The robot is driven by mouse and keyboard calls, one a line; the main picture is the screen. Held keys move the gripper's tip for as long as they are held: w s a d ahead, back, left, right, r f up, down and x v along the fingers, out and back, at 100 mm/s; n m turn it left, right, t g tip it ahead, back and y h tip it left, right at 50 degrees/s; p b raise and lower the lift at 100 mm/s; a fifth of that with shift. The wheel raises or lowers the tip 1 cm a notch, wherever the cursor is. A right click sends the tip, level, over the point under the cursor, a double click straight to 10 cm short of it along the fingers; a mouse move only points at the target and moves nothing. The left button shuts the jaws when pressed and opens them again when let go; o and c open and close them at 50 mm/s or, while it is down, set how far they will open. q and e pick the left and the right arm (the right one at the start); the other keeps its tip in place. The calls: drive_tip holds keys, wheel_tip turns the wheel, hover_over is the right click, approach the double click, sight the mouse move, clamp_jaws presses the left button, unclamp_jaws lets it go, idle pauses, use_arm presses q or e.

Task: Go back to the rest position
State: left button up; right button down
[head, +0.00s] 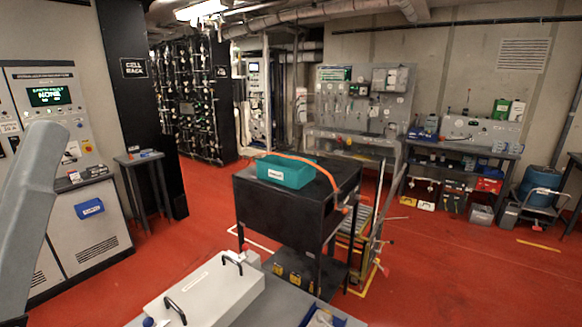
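Neither of my grippers shows in the head view. A grey link at the left edge appears to be part of my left arm; its gripper end is out of frame. No part of my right arm is visible. I cannot see what either gripper holds.
A black cart (265,205) with a teal bin (286,172) and an orange cable (322,167) stands ahead. A white case (205,292) with black handles lies close in front. A control cabinet (85,225) is at left, shelves (463,158) at back right. Red floor (450,270) is clear at right.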

use_arm(q)
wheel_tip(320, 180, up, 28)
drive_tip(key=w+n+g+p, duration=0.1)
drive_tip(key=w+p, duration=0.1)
drive_tip(key=p, duration=2.7)
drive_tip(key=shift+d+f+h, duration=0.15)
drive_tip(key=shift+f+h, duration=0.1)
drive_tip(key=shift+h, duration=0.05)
